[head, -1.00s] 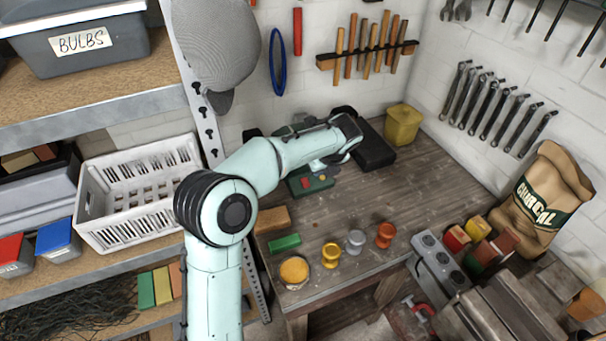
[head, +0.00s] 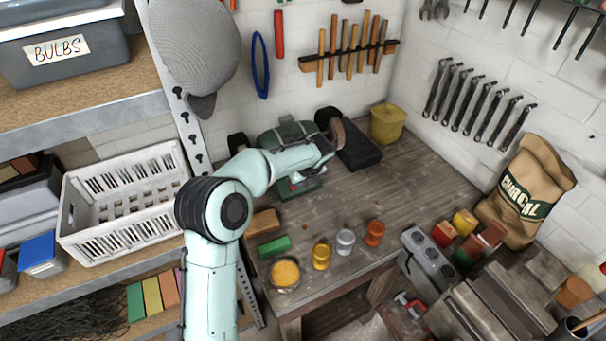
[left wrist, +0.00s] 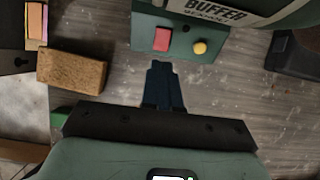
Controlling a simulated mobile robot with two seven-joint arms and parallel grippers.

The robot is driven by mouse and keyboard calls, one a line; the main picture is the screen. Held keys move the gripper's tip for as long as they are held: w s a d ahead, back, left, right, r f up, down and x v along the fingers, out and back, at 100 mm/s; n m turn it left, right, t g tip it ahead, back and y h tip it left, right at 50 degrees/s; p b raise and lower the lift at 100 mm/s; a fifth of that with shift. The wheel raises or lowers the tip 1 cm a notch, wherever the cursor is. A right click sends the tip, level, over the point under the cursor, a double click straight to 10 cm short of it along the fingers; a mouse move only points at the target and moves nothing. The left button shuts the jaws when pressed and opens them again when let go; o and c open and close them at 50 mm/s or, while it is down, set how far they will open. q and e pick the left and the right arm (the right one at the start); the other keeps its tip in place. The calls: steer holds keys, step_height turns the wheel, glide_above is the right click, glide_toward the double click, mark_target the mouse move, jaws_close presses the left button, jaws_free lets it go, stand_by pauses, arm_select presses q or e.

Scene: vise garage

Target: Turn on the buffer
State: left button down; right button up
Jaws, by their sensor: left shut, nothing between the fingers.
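The buffer (head: 285,134) is a green bench grinder-like machine with wheels on both sides, at the back of the wooden workbench. In the left wrist view its label reads BUFFER (left wrist: 215,8). Its base front (left wrist: 180,55) carries a red square button (left wrist: 162,39) and a yellow round button (left wrist: 199,48). My left gripper (left wrist: 162,66) is shut and empty, its fingertips just below the red button in that view. Contact with the base cannot be told. In the head view my left arm's wrist covers part of the buffer and hides the fingers. My right gripper is not in view.
A brown block (head: 262,222), a green block (head: 274,247) and several small cups stand along the bench's left and front. A black block (head: 358,150) and a yellow bin (head: 388,123) stand right of the buffer. The bench's middle right is clear.

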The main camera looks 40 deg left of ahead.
mark_target(294, 188)
arm_select(q)
steer(key=x, duration=0.5)
steer(key=shift+w+a+f, duration=0.15)
steer(key=shift+a+f, duration=0.05)
steer(key=shift+f, duration=0.15)
